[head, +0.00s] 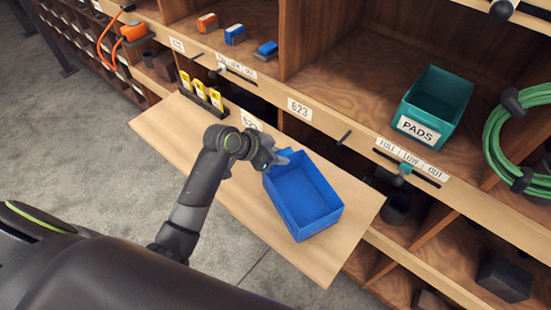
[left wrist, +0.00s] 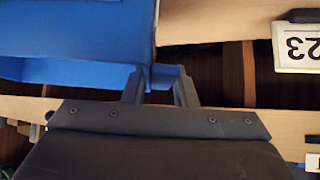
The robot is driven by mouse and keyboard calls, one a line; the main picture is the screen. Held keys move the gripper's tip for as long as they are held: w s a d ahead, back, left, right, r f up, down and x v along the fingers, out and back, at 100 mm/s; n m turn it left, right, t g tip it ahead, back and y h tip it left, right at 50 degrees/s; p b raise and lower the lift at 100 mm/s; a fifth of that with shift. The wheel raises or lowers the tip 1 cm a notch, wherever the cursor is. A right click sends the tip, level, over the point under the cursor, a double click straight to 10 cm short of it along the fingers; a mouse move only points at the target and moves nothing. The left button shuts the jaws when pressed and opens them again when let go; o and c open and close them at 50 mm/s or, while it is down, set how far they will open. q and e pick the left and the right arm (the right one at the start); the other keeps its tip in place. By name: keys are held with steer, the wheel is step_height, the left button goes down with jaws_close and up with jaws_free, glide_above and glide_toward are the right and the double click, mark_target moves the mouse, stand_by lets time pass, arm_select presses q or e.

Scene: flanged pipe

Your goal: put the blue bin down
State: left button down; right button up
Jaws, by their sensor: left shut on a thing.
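The blue bin (head: 304,194) is an open, empty box over the right part of the pull-out wooden board in the head view. My left gripper (head: 280,158) is shut on the bin's rim at its upper left corner. In the left wrist view the gripper (left wrist: 160,85) has its fingers at the edge of the blue bin (left wrist: 80,40), which fills the upper left. I cannot tell whether the bin's base touches the board. My right gripper is not in view.
The wooden board (head: 165,130) is bare to the left of my arm. A rack of yellow-tagged items (head: 203,92) stands at its far left. A teal PADS bin (head: 433,105) sits in the shelf at right, beside a coiled green cable (head: 500,140).

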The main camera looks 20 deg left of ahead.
arm_select(q)
step_height(320, 180, down, 3)
steer(key=shift+r, duration=0.2)
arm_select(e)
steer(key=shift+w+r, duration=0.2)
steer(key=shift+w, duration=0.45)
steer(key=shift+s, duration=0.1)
arm_select(q)
steer(key=c, duration=1.5)
jaws_free()
steer(key=shift+f, duration=0.1)
steer(key=shift+o, duration=1.7)
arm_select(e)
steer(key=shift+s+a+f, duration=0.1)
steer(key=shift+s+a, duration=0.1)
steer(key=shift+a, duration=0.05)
